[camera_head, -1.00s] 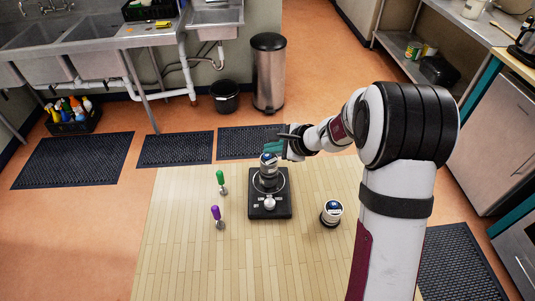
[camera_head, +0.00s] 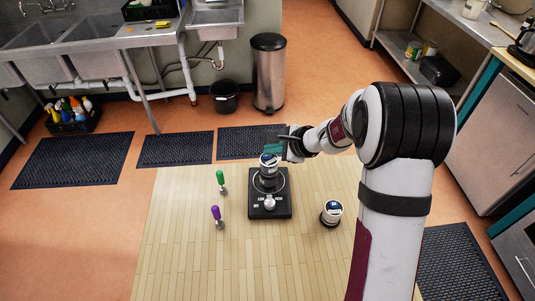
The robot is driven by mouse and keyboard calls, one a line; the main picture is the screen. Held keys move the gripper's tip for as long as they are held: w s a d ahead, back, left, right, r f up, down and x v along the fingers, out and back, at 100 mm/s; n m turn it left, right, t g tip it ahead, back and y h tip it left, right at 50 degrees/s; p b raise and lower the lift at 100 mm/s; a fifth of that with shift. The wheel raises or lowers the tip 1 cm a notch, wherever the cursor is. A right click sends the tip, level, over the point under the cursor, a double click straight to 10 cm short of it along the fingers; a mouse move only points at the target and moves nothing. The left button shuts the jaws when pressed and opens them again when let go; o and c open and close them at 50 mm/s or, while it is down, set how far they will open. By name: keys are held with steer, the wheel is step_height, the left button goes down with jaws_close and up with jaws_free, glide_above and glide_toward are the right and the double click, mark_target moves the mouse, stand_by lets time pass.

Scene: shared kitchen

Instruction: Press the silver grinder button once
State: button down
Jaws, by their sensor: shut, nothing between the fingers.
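The grinder's black base (camera_head: 282,209) stands on the wooden table. A silver rounded knob (camera_head: 269,203) sits at its front; I cannot tell for sure whether this is the button. A jar with a white and dark-blue lid (camera_head: 268,161) sits upright on top of the grinder's back part. My gripper (camera_head: 271,148), with teal fingers, is shut and empty. It is just behind and above the jar's lid, and I cannot tell whether it touches it. It is well behind the silver knob.
A similar jar (camera_head: 331,213) stands right of the grinder. A green-handled tool (camera_head: 220,178) and a purple-handled tool (camera_head: 215,212) stand to the left. The front of the wooden table (camera_head: 250,265) is clear. My arm covers its right side.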

mark_target(271, 158)
step_height(271, 158, up, 8)
steer(key=shift+f, duration=0.25)
stand_by(0.5)
stand_by(0.5)
steer(key=s+a+r+n+g, duration=0.1)
steer(key=s+n+g, duration=0.15)
steer(key=s, duration=0.55)
steer(key=s+a+r+n+g+h, duration=0.1)
steer(key=s+n, duration=0.3)
steer(key=s, duration=0.4)
steer(key=s+a+r+n+g, duration=0.2)
steer(key=s+n, duration=0.1)
steer(key=s, duration=0.6)
steer(key=s+d+f+n+g+h, duration=0.1)
steer(key=s+d+f+n+h, duration=0.2)
steer(key=s, duration=0.9)
steer(key=shift+d+n, duration=0.35)
steer(key=shift+d, duration=0.6)
